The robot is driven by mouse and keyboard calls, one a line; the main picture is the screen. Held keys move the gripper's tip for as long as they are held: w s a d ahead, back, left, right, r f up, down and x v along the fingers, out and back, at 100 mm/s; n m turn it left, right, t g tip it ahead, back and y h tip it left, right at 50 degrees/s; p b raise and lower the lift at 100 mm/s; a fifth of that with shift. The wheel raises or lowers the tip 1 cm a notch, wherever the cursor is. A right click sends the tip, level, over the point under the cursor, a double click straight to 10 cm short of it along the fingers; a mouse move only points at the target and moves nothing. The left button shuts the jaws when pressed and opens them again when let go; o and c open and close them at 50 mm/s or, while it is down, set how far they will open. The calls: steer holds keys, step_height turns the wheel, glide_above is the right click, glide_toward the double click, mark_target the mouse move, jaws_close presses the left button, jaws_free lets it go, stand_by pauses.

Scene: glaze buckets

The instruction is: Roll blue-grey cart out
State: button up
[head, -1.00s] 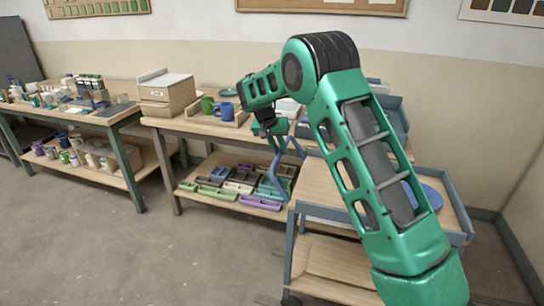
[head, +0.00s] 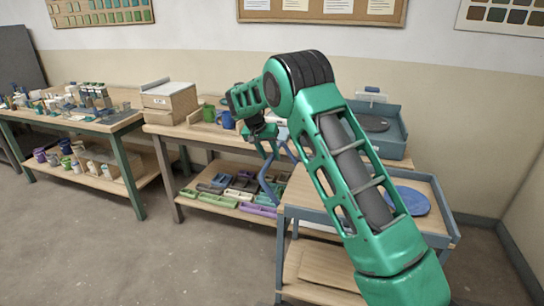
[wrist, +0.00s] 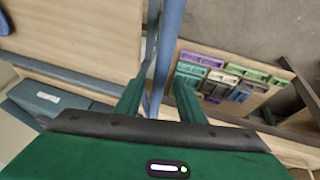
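The blue-grey cart (head: 289,213) stands at the lower right in the head view, with wooden shelves and a blue-grey frame. Its bent handle (head: 266,178) rises at its left end. My gripper (head: 262,137) is at the top of this handle. In the wrist view the handle (wrist: 168,50) runs between my two green fingers (wrist: 158,85), which look shut on it; the exact contact is hard to see. The cart's wooden top (wrist: 75,35) shows at the upper left there. My arm hides part of the cart in the head view.
A blue disc (head: 408,201) lies on the cart's top. Behind the cart is a worktable (head: 190,132) with a lower shelf of coloured trays (head: 240,190). A grey-blue bin (head: 390,140) stands on it. Another table (head: 125,125) is at the left. Open floor (head: 130,250) lies left of the cart.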

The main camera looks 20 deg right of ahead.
steer(key=v, duration=1)
steer(key=shift+a+r, duration=0.2)
steer(key=shift+r, duration=0.1)
